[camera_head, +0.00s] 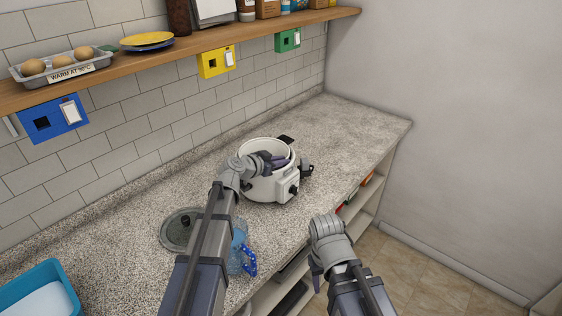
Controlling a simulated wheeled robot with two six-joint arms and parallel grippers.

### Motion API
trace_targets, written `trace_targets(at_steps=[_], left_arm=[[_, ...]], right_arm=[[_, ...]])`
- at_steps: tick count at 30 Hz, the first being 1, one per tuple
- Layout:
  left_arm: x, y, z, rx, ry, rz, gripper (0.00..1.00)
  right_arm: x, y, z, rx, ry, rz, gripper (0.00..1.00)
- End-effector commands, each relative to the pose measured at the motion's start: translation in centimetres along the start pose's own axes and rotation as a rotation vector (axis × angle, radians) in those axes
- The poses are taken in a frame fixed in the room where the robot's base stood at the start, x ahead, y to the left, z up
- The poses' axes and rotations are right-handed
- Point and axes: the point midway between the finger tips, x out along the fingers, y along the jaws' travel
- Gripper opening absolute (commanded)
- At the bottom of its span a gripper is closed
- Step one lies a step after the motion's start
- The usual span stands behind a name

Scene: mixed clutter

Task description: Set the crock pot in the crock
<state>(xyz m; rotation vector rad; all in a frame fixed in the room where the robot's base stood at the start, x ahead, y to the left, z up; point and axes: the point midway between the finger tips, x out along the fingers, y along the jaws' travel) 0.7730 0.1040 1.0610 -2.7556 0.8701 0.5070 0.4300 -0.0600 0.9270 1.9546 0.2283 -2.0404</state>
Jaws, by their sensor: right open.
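A white round crock (266,191) with a control panel and dark knob stands upright on the counter. My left gripper (281,160) reaches over its rim into its mouth. Its jaws are small and dark there, so I cannot tell whether they are open or hold anything. The arm covers much of the opening, and I cannot make out a separate inner pot. A round glass lid (178,239) with a black knob lies on the counter to the left. My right gripper (316,277) is open and empty, low in front of the counter edge.
A clear jug with a blue handle (249,262) stands near the front edge, partly behind my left arm. A blue tub (66,275) is at lower left. A wall shelf (200,44) runs above. The counter's far right end is clear.

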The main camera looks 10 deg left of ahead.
Motion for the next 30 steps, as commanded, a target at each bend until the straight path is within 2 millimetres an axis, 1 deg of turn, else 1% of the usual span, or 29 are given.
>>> trace_targets(at_steps=[1,7,8,17,18,22,27,30], left_arm=[[-0.01,0.01,-0.01,-0.001,0.000,0.001,0.21],[-0.01,0.13,0.02,-0.001,-0.001,0.004,0.43],[-0.01,0.16,0.03,-0.001,-0.001,0.005,0.45],[-0.01,0.37,0.07,0.001,-0.002,0.008,0.45],[0.00,0.41,0.12,0.000,-0.004,0.009,0.28],[-0.01,0.41,0.13,0.000,-0.004,0.009,0.42],[-0.01,0.45,0.11,0.001,-0.004,0.010,0.47],[-0.01,0.47,0.11,0.002,-0.004,0.010,0.49]], right_arm=[[-0.01,0.00,0.00,0.000,0.000,0.000,0.50],[0.00,0.00,0.00,0.000,0.000,0.000,0.50],[0.00,0.00,0.00,0.000,0.000,0.000,0.50],[0.02,0.00,0.00,0.000,0.000,0.000,0.50],[0.05,-0.01,0.00,0.000,0.000,0.000,0.50],[0.05,0.00,0.00,0.000,0.000,0.000,0.50],[0.05,-0.01,0.00,0.000,0.000,0.000,0.50],[0.05,0.00,0.00,0.000,0.000,0.000,0.50]])
